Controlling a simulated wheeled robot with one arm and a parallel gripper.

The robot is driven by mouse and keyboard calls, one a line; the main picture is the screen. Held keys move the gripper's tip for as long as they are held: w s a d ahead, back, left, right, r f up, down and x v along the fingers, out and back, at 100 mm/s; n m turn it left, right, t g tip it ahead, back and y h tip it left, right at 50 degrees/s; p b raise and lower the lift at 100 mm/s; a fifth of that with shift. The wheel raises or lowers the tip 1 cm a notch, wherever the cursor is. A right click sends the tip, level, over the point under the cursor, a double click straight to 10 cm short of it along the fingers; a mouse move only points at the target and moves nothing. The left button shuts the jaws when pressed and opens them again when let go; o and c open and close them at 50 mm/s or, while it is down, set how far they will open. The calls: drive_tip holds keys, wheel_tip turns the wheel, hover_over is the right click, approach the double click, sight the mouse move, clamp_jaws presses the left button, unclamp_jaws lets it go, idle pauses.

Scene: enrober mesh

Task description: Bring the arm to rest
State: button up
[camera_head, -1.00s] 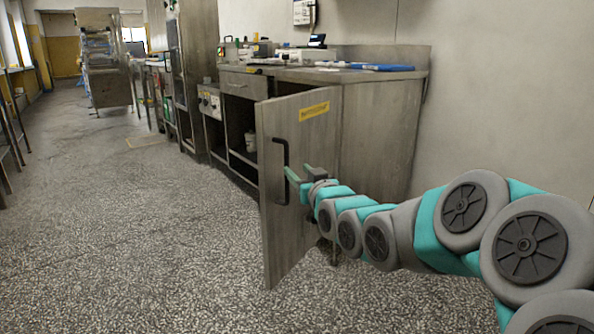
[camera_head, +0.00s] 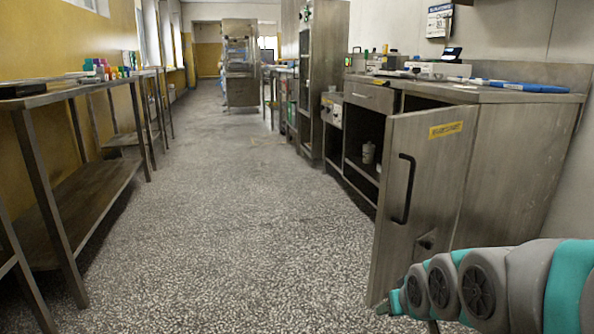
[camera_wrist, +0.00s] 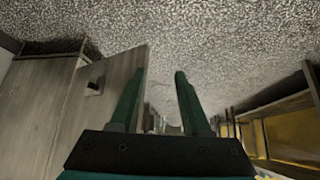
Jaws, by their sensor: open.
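My gripper (camera_head: 382,306) is low at the bottom right of the head view, in front of the lower part of the open cabinet door (camera_head: 425,185). In the wrist view my gripper (camera_wrist: 157,85) shows two green fingers spread apart with nothing between them. The door also shows in the wrist view (camera_wrist: 98,110), to the left of the fingers. The dark door handle (camera_head: 404,188) is clear of my gripper. My arm reaches in from the bottom right corner. I cannot tell whether the gripper touches the door.
The steel cabinet (camera_head: 520,150) stands at the right, with a white cup (camera_head: 368,152) on an inner shelf and a blue item (camera_head: 528,87) on top. A steel table (camera_head: 90,190) lines the left wall. The speckled floor (camera_head: 220,220) between them is clear.

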drive_tip(key=s+a+f+g, duration=0.2)
drive_tip(key=s+g, duration=0.3)
drive_tip(key=s, duration=0.9)
drive_tip(key=s+a+f+g, duration=0.2)
drive_tip(key=s+a+g, duration=0.15)
drive_tip(key=s, duration=1.05)
wheel_tip(320, 180, up, 12)
drive_tip(key=d+p, duration=0.1)
drive_tip(key=p, duration=1.1)
drive_tip(key=shift+w+m+g, duration=0.3)
drive_tip(key=shift+w+g, duration=0.05)
drive_tip(key=shift+w, duration=0.1)
drive_tip(key=shift+f, duration=0.1)
